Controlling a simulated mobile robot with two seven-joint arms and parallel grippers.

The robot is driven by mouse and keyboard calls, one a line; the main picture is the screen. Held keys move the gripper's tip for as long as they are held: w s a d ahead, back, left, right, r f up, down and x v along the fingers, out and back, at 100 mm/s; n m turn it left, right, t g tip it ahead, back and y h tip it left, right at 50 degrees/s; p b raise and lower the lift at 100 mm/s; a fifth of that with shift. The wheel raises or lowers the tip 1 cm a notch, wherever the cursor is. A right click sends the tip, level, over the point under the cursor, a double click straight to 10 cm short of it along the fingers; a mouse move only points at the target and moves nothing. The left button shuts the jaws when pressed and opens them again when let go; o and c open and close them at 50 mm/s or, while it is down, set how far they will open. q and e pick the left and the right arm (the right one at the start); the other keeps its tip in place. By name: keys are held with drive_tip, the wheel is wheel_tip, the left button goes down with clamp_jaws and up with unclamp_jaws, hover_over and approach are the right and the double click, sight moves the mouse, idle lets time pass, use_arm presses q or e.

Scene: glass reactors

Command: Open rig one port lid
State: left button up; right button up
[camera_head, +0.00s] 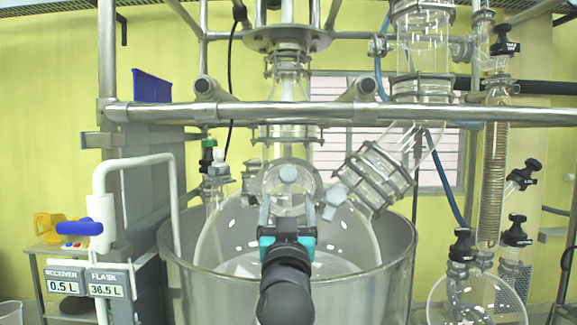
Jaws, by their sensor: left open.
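The rig's large glass vessel (225,235) sits inside a wide metal bath (190,275). A round port lid (272,181) with pale grey-blue knobs faces me at the front of the vessel and looks closed. My left gripper (288,207), with a black and teal body, reaches up from the bottom middle. Its two pale fingers are apart, just below and in front of the lid, with nothing clearly held between them. Whether they touch the lid I cannot tell. My right gripper is not in view.
A thick metal rail (260,112) crosses above the vessel. An angled glass neck (375,180) stands to the lid's right. A white pipe with a blue valve handle (80,228) and a display panel (88,282) are at left. A second glass flask (480,300) is at lower right.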

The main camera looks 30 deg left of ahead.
sight(288, 168)
use_arm(q)
drive_tip(key=p+x, duration=0.3)
drive_tip(key=x, duration=0.9)
drive_tip(key=shift+r, duration=0.1)
drive_tip(key=shift+w+a+r, duration=0.25)
drive_tip(key=shift+w+a, duration=0.1)
drive_tip(key=shift+w, duration=0.25)
drive_tip(key=shift+w+a+r, duration=0.1)
drive_tip(key=shift+w+a, duration=0.05)
drive_tip(key=shift+w, duration=0.15)
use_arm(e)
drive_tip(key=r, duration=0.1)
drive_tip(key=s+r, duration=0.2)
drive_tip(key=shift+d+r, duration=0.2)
use_arm(q)
drive_tip(key=shift+c, duration=0.3)
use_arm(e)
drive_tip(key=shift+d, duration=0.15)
use_arm(q)
drive_tip(key=shift+c, duration=0.8)
clamp_jaws()
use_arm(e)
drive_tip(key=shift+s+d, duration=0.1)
